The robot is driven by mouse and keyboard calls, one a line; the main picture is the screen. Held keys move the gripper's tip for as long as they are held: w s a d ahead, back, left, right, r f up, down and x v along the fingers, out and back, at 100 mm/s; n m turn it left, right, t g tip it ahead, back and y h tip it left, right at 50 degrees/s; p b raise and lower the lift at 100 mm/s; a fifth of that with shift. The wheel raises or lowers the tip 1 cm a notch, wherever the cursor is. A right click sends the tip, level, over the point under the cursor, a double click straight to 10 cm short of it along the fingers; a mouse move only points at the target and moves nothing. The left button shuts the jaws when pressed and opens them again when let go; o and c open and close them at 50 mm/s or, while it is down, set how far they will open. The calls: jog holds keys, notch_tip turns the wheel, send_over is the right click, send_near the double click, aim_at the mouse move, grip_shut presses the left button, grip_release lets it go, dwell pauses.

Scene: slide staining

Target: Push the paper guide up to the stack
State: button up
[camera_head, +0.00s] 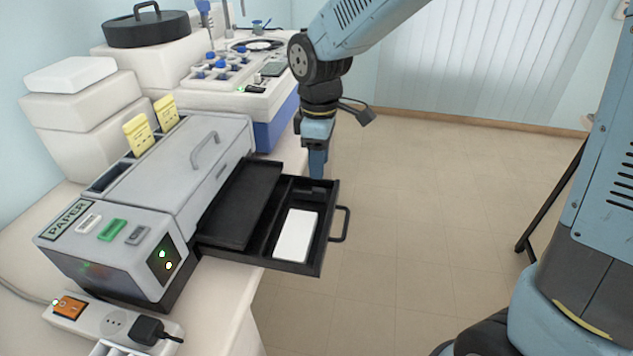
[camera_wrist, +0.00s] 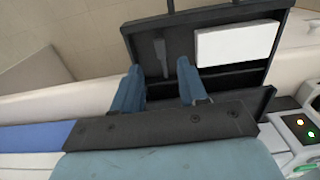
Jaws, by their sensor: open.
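The paper drawer (camera_head: 333,205) is pulled out of the grey machine and is black inside. A white paper stack (camera_head: 296,235) lies in its outer compartment; it also shows in the wrist view (camera_wrist: 237,43). The paper guide (camera_wrist: 160,58), a thin grey piece in the wrist view, stands apart from the stack with dark drawer floor between them. My gripper (camera_head: 317,170) points down over the drawer's far end. In the wrist view my gripper (camera_wrist: 160,66) is open, its two blue fingers on either side of the guide. I cannot tell whether they touch it.
The grey machine (camera_head: 170,170), labelled PAPER, stands on the white bench left of the drawer. The drawer handle (camera_head: 344,224) sticks out over the floor. A power strip (camera_head: 110,322) lies in front. A device with blue-capped parts (camera_head: 225,75) stands behind.

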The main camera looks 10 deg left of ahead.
aim_at(319, 190)
jog(key=shift+f, duration=3.15)
grip_shut()
jog(key=shift+s, duration=0.1)
